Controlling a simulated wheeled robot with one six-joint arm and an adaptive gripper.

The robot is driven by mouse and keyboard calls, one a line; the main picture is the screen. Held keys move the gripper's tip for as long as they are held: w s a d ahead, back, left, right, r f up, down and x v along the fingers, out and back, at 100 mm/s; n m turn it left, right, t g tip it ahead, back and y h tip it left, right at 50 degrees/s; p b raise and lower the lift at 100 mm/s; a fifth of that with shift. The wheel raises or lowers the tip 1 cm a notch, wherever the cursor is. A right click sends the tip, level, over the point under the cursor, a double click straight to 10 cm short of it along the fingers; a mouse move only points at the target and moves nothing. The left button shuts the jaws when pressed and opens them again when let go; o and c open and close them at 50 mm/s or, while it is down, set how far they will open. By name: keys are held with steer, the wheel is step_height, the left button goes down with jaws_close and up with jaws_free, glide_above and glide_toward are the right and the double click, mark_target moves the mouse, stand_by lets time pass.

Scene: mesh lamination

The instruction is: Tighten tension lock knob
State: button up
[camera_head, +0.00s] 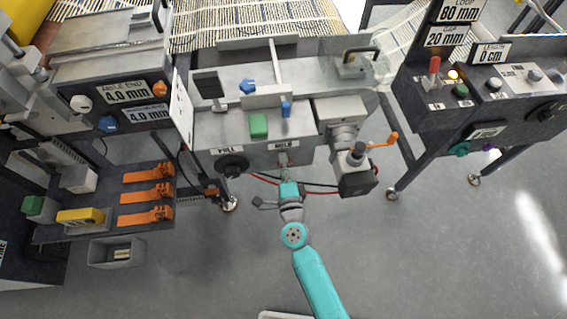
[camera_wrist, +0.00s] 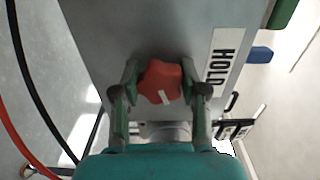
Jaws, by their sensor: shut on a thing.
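A red lobed knob (camera_wrist: 160,80) with a white mark sits on the front face of the grey machine, beside the HOLD label (camera_wrist: 221,65). In the head view the knob (camera_head: 283,158) is small and partly hidden by my gripper, just below the HOLD label (camera_head: 283,146). My gripper (camera_wrist: 165,88) is shut on the knob, with one finger on each side of it. In the head view my gripper (camera_head: 285,173) reaches up to the machine's front from below.
A black knob (camera_head: 232,165) sits under the PULL label, left of my gripper. A motor block with an orange crank (camera_head: 383,140) juts out to the right. Red and black cables (camera_head: 320,184) run close by my gripper. The floor below is mostly clear.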

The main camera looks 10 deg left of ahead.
steer(key=m, duration=0.3)
steer(key=shift+m, duration=0.3)
stand_by(0.3)
steer(key=o, duration=1.2)
steer(key=shift+c, duration=0.2)
steer(key=v, duration=1.2)
